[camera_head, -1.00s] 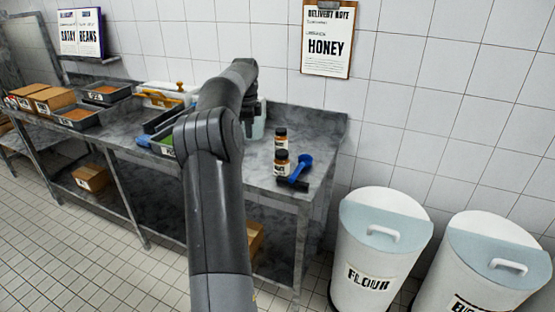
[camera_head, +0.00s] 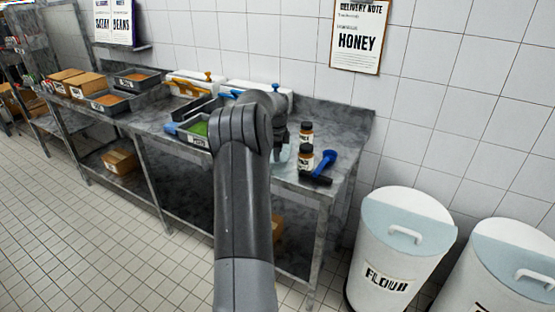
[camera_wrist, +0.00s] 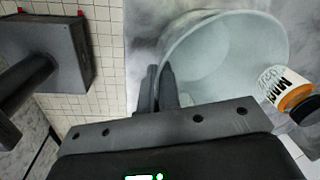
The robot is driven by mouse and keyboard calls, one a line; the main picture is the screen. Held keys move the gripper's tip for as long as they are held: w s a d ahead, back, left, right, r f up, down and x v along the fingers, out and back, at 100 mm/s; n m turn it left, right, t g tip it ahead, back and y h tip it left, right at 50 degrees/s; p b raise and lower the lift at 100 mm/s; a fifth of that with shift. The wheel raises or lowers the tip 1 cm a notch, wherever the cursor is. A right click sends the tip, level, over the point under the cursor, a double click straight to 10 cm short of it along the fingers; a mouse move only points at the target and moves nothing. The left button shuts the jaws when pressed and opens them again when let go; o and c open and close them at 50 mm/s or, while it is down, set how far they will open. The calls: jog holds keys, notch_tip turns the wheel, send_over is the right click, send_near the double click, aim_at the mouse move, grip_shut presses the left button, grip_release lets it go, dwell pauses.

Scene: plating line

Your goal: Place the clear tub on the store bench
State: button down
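The clear tub (camera_wrist: 225,60) is large and pale in the wrist view, with its open mouth facing the camera. My gripper (camera_wrist: 160,88) is at its left rim, with the two fingers close together and the tub's wall between them. In the head view a small pale part of the tub (camera_head: 283,154) shows beside my arm, at the right part of the steel bench (camera_head: 345,125). My arm hides the gripper and most of the tub there. No label shows which bench is the store bench.
Two brown jars with orange and dark tops (camera_head: 305,157) and a blue-and-black tool (camera_head: 322,166) stand close right of the tub. A green-filled tray (camera_head: 198,130) is left of my arm. Flour bin (camera_head: 398,245) stands right of the bench. Floor at left is clear.

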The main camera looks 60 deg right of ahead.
jog(key=shift+f, duration=1)
jog(key=c, duration=2.1)
grip_release()
jog(key=shift+f, duration=0.2)
jog(key=shift+c, duration=0.2)
jog(key=o, duration=0.5)
jog(key=shift+c, duration=0.2)
jog(key=shift+r, duration=0.1)
notch_tip(320, 180, up, 12)
jog(key=a, duration=0.1)
jog(key=shift+s, duration=0.25)
